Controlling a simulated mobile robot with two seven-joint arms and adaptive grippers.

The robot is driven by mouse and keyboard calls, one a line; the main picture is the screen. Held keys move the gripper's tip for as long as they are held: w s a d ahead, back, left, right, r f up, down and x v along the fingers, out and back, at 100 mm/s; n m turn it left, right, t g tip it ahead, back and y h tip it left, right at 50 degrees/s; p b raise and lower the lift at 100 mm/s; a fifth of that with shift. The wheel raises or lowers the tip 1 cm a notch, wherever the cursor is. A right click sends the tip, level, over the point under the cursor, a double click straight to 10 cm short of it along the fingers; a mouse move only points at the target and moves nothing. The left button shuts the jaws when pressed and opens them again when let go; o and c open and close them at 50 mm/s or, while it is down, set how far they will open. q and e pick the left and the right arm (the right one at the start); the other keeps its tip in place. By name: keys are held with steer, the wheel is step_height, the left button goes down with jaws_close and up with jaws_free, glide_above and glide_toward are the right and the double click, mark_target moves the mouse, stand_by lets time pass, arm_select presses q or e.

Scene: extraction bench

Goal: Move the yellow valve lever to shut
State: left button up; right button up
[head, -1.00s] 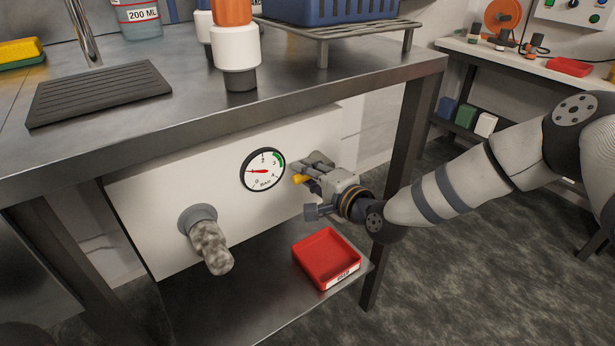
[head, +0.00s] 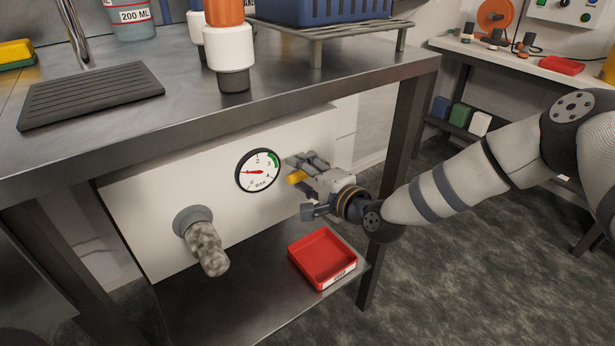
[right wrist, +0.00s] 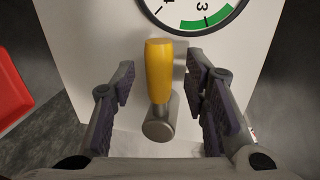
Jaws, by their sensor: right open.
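The yellow valve lever (head: 297,177) is on the white panel (head: 150,210) under the bench, right of the pressure gauge (head: 258,171). In the right wrist view the lever (right wrist: 159,70) runs up from a grey metal hub (right wrist: 160,122). My right gripper (head: 300,180) is at the lever. It is open, and in the right wrist view its fingers (right wrist: 160,88) stand on either side of the lever with gaps to both sides. In the head view the gripper hides most of the lever and hub. My left gripper is not in view.
A red tray (head: 323,258) sits on the lower shelf below the gripper. A mottled grey pipe stub (head: 207,248) sticks out of the panel at the left. The bench top (head: 130,135) overhangs the panel, and a dark bench leg (head: 408,130) stands just behind my right arm.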

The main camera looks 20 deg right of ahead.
steer(key=v, duration=1.1)
steer(key=shift+s, duration=0.4)
steer(key=shift+d, duration=0.1)
